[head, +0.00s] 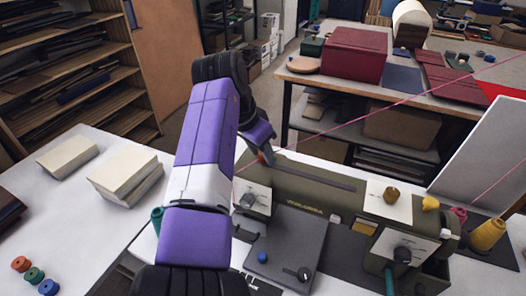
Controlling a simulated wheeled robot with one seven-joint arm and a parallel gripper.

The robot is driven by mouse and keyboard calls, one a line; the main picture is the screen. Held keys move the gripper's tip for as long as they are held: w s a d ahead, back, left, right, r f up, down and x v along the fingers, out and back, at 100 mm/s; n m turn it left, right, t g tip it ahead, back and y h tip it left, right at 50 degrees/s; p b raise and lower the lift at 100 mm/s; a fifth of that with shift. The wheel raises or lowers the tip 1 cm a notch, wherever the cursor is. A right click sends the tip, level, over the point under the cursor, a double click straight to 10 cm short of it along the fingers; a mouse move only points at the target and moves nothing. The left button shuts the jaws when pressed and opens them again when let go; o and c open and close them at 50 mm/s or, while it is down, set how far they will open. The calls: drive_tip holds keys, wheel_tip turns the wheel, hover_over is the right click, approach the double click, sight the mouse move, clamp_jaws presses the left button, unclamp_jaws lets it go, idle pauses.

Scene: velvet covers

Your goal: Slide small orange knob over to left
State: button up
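An olive-green machine (310,192) stands on the white table. A brownish-orange knob (391,193) sits on a pale plate on its top right, left of a yellow knob (430,203). A small orange-brown bit (266,157) shows at the machine's far left end, just below the end of my arm; I cannot tell whether it is a knob or part of my gripper. My purple arm reaches forward over the machine's left side. My gripper (265,150) is at that far left end, small and partly hidden, apart from the brownish-orange knob. Its fingers cannot be made out.
Dark dials sit on the machine's pale front plates (403,252). A yellow thread cone (487,235) and a leaning pale board (485,155) stand at right. A pink thread crosses above the machine. Book blocks (125,175) lie on the left table.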

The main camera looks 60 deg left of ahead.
drive_tip(key=shift+o, duration=0.4)
drive_tip(key=b+v, duration=0.1)
drive_tip(key=v, duration=0.6)
drive_tip(key=shift+r, duration=0.35)
drive_tip(key=shift+s, duration=0.2)
